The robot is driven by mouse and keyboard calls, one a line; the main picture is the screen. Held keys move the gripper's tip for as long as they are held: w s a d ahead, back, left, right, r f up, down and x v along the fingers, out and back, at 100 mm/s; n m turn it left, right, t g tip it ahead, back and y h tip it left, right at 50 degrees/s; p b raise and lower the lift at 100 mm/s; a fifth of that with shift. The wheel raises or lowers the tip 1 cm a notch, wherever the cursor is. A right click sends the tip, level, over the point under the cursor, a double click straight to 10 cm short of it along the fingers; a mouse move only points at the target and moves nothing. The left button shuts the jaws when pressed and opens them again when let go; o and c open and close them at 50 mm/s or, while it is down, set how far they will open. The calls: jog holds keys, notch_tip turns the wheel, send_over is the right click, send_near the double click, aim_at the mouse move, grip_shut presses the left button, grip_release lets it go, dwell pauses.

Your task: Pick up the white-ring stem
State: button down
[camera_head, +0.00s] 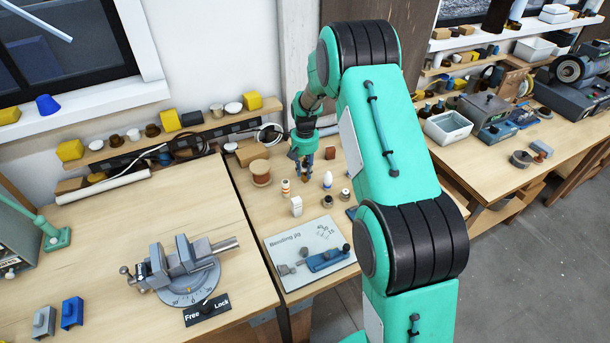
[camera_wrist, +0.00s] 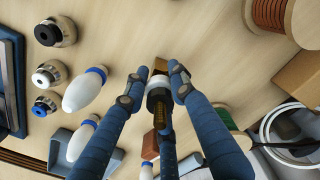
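The white-ring stem (camera_wrist: 158,83) shows in the wrist view as a small piece with a white ring, a dark end and a brass-coloured shank. It lies between the fingertips of my gripper (camera_wrist: 157,72). In the head view my gripper (camera_head: 303,165) points down at the back of the middle table, beside the wooden spool. The stem cannot be made out clearly there.
A copper-wire spool (camera_wrist: 272,12), also in the head view (camera_head: 260,173), stands near. A white bulb (camera_wrist: 84,91) and small round sockets (camera_wrist: 48,74) lie left in the wrist view. A bending jig (camera_head: 310,252) and a vise (camera_head: 185,270) are nearer the front.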

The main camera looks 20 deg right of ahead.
aim_at(305, 158)
jog(key=shift+r, duration=0.2)
notch_tip(305, 158, up, 10)
jog(key=shift+f+p, duration=0.15)
jog(key=shift+p, duration=0.3)
dwell(0.3)
